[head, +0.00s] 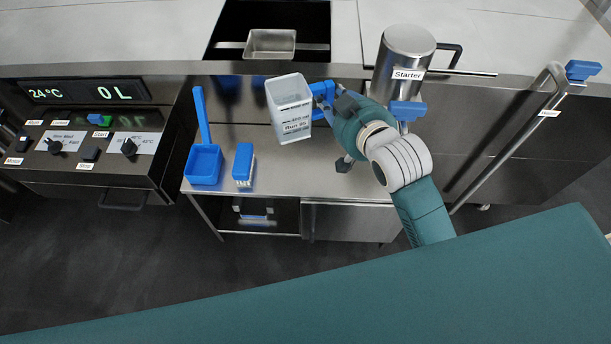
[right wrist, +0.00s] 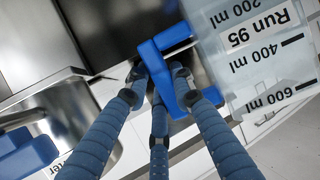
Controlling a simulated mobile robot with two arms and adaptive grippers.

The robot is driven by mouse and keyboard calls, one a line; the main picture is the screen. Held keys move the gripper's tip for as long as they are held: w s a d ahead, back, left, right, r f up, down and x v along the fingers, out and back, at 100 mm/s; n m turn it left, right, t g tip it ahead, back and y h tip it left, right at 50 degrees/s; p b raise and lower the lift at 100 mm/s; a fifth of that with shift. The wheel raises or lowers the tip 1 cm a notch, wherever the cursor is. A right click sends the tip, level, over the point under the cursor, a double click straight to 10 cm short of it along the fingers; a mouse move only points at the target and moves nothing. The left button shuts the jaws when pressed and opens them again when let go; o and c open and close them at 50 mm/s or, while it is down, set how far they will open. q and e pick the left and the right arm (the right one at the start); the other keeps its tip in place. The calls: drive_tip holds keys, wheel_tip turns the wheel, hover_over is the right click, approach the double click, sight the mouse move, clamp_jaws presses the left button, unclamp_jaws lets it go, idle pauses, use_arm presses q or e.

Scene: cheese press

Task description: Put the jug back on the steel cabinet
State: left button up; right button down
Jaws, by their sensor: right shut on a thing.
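The jug (head: 289,100) is a translucent white measuring jug marked "Run 95", with a blue handle. My right gripper (head: 325,95) is shut on that handle, to the right of the jug's body. In the right wrist view the fingers (right wrist: 160,78) close around the blue handle, and the jug's scale (right wrist: 260,60) shows at the right. The jug looks slightly tilted in the head view. It appears over the back part of the steel cabinet (head: 290,172); I cannot tell the gap beneath it. My left gripper is out of view.
A blue scoop (head: 204,163) and a blue brush (head: 243,164) are on the cabinet's left part. The steel "Starter" can (head: 401,60) with a blue tap stands close behind my right gripper. A small steel tray (head: 270,43) is further back. The cabinet's front middle is clear.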

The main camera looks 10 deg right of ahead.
wheel_tip(320, 180, down, 4)
drive_tip(key=shift+f, duration=0.15)
wheel_tip(320, 180, down, 15)
drive_tip(key=shift+r+b, duration=0.1)
drive_tip(key=shift+b, duration=0.55)
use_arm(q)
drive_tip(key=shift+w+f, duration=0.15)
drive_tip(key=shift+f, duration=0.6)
use_arm(e)
drive_tip(key=shift+f, duration=0.2)
drive_tip(key=shift+f, duration=0.1)
drive_tip(key=c, duration=1.5)
unclamp_jaws()
drive_tip(key=shift+f, duration=0.1)
